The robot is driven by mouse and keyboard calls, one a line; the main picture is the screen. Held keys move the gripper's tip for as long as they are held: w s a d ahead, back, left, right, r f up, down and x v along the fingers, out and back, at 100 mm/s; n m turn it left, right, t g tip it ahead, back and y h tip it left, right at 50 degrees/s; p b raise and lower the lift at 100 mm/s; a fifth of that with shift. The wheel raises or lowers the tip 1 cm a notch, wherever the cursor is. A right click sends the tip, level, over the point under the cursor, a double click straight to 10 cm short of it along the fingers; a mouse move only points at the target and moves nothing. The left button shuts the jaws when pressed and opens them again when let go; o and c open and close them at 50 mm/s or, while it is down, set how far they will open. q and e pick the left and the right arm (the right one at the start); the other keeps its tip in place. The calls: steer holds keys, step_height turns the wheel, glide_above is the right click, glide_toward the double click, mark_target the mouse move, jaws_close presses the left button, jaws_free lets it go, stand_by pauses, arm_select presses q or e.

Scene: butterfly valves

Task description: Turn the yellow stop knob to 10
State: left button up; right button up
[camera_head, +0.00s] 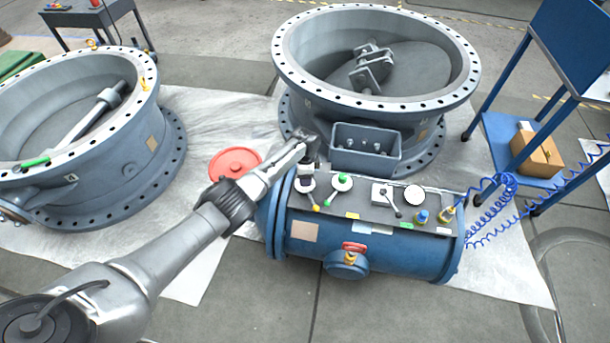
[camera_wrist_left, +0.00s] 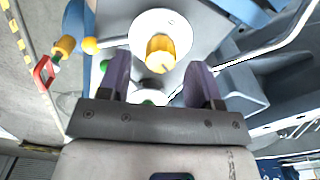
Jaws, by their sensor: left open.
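The yellow knob (camera_wrist_left: 160,50) stands on a round white dial plate (camera_wrist_left: 146,22) in the left wrist view. Its scale cannot be read. My left gripper (camera_wrist_left: 160,72) is open, with one finger on each side of the knob in that view; I see no clear contact. In the head view my left gripper (camera_head: 306,158) is over the left end of the dark panel (camera_head: 372,194) on the blue cylinder. There the knob is hidden by the gripper, and the white dial plate (camera_head: 304,186) shows partly. My right gripper is not in view.
A yellow-tipped lever (camera_head: 316,207) and a green knob (camera_head: 342,178) are close to the dial. Further right are a lever box (camera_head: 386,193) and a white disc (camera_head: 413,195).

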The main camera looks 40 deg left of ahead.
arm_select(q)
step_height(320, 180, up, 11)
steer(key=p, duration=0.4)
steer(key=shift+r, duration=0.2)
stand_by(0.3)
